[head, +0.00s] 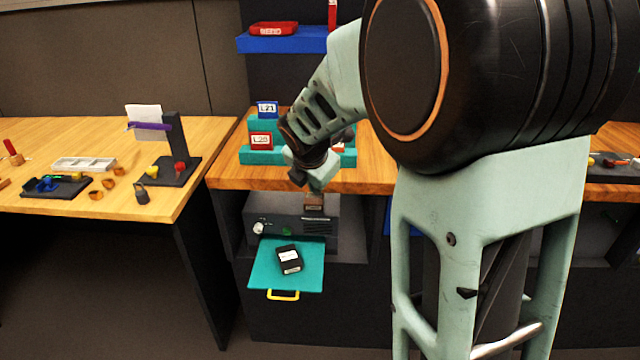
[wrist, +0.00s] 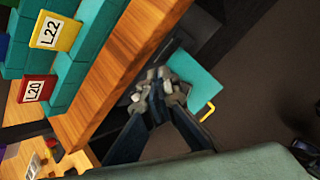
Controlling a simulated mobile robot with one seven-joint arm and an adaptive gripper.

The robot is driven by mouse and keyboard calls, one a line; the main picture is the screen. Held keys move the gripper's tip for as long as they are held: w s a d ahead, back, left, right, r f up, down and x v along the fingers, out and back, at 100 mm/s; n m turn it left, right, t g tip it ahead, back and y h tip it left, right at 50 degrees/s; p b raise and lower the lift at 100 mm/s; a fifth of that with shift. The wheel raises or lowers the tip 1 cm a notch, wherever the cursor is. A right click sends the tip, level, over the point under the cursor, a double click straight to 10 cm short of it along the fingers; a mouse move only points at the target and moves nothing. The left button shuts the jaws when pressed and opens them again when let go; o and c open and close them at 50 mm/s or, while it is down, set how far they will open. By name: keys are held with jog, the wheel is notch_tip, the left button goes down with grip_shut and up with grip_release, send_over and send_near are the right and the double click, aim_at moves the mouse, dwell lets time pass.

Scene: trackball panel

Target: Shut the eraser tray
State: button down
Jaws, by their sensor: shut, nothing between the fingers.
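The eraser tray (head: 262,277) is a teal flat drawer pulled out from the front of a dark grey unit under the wooden counter. A black block with a white label (head: 289,260) lies on it. A yellow handle (head: 283,295) is on its front edge. In the wrist view the tray (wrist: 190,72) and its yellow handle (wrist: 208,112) show beyond my fingers. My gripper (head: 312,188) is above and behind the tray, by the counter's front edge, apart from the handle. Its fingers (wrist: 160,92) are shut and empty. They partly hide the tray's near side in the wrist view.
The dark unit (head: 290,228) has a white knob and a green button on its front. Teal steps with labelled blocks (head: 261,140) stand on the counter (head: 228,172) above. A side table (head: 60,200) with small items is at left. The space before the tray looks clear.

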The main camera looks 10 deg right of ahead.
jog(key=n+g+b, duration=0.2)
jog(key=n+b, duration=0.1)
send_over(281, 299)
jog(key=d, duration=0.5)
notch_tip(281, 299, down, 10)
jog(key=s+a+f+n+g+y+b, duration=0.1)
jog(key=s+a+f+n+g+b, duration=0.15)
jog(key=s+a+f+n, duration=0.5)
jog(key=shift+w+d+f+m+b, duration=0.45)
jog(key=shift+w+f+b, duration=0.5)
jog(key=shift+f, duration=1.25)
jog(key=shift+w+d+f+m+b, duration=0.45)
jog(key=shift+w+f+b, duration=0.5)
jog(key=shift+f, duration=1.25)
jog(key=shift+w+d+f+m+b, duration=0.3)
jog(key=shift+w+f+m+b, duration=0.45)
jog(key=shift+f, duration=1.45)
jog(key=shift+w, duration=0.15)
